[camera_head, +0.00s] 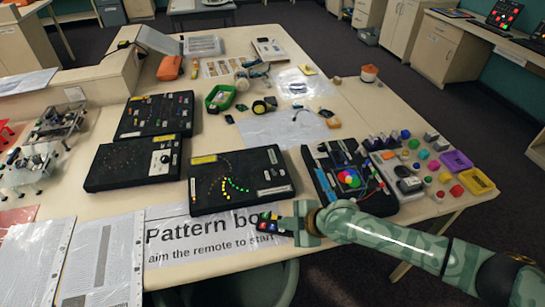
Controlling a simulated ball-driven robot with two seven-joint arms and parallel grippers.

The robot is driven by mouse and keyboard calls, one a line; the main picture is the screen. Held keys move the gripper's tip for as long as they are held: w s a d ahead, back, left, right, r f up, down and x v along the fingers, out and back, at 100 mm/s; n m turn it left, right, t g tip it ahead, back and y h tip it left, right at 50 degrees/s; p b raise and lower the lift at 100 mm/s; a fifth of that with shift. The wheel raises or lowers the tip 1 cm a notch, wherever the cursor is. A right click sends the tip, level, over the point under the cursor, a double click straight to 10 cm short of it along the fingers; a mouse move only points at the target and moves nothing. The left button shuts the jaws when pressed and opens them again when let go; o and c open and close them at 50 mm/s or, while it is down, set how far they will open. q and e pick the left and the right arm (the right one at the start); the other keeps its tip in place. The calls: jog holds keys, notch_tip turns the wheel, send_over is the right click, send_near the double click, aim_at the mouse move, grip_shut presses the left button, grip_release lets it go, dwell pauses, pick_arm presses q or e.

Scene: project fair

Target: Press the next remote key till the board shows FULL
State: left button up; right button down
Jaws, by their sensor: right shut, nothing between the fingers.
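A black pattern board (206,196) lies on the table in the middle. A curved row of yellow and green lights glows on it; I cannot read the word FULL there. A small dark remote (267,223) with coloured keys lies on the paper sign (172,256), just in front of the board's near right corner. My right gripper (284,225) comes in from the right, shut and empty, with its fingertips at the remote's right end. I cannot tell whether they touch a key. The fingers hide part of the remote. My left gripper is out of view.
Two more black boards (152,114) (125,180) lie to the left. A black board with a colour wheel (347,198) and several coloured buttons (457,190) lie to the right. Circuit models (58,120) stand at the left.

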jog(key=shift+f, duration=0.2)
dwell(0.5)
jog(key=shift+r+p, duration=0.4)
jog(key=shift+r, duration=0.2)
notch_tip(320, 180, up, 6)
jog(key=p, duration=0.5)
dwell(0.6)
